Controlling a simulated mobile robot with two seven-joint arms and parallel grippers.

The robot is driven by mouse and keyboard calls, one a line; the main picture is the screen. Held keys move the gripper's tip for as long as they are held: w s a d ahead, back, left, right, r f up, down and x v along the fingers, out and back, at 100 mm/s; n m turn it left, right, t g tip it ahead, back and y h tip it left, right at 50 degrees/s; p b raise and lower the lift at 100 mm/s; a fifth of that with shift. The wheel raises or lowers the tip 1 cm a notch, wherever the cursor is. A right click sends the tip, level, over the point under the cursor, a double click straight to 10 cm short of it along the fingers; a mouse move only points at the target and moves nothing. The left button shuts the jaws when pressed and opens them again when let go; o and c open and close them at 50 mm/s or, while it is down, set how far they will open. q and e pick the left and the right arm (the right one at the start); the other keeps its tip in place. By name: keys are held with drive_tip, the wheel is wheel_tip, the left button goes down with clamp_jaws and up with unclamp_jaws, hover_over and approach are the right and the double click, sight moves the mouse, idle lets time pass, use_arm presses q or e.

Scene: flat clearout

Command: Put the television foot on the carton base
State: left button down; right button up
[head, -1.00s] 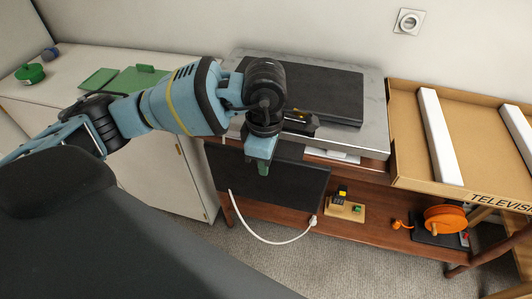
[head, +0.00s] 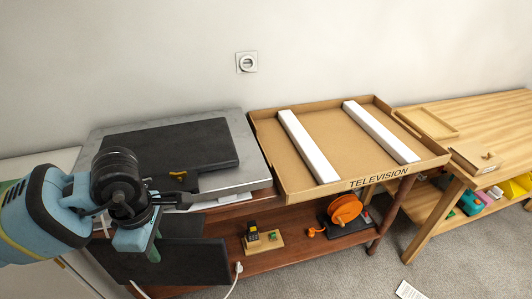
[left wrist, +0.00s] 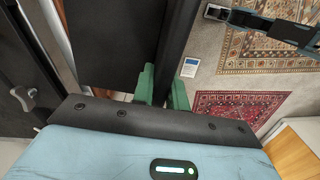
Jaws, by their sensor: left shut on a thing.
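The carton base (head: 330,135) is a shallow cardboard tray marked TELEVISION, right of centre in the head view. Two white strips (head: 308,146) lie across its floor, with bare cardboard between them. My left gripper (head: 155,245) is at the lower left, left of the carton. Its green fingers (left wrist: 162,88) are shut on a black bar-like part (left wrist: 178,45), which I take as the television foot. In the head view the foot seems to be the dark plate (head: 160,262) under the gripper, partly hidden by it. What seems to be my right gripper (left wrist: 216,12) shows small at the left wrist view's top.
A dark flat panel (head: 150,145) lies on a grey slab (head: 238,135) left of the carton. Below are a shelf with an orange reel (head: 345,209), a small board (head: 264,243) and a white cable (head: 232,288). A wooden table (head: 480,120) stands at the right.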

use_arm(q)
drive_tip(key=s+m, duration=0.1)
drive_tip(key=m, duration=0.5)
drive_tip(key=s+m, duration=0.2)
drive_tip(key=m, duration=0.4)
drive_tip(key=s+a+r+m, duration=0.1)
drive_tip(key=s+m, duration=0.1)
drive_tip(key=m, duration=0.3)
drive_tip(key=shift+a+r+m, duration=0.1)
drive_tip(key=shift+m, duration=0.3)
use_arm(e)
drive_tip(key=shift+s+d+f, duration=0.1)
drive_tip(key=shift+s+f, duration=0.25)
drive_tip(key=shift+s, duration=0.25)
drive_tip(key=shift+s+d+f, duration=0.1)
drive_tip(key=shift+s+f, duration=0.25)
drive_tip(key=shift+s, duration=0.25)
drive_tip(key=shift+w, duration=0.15)
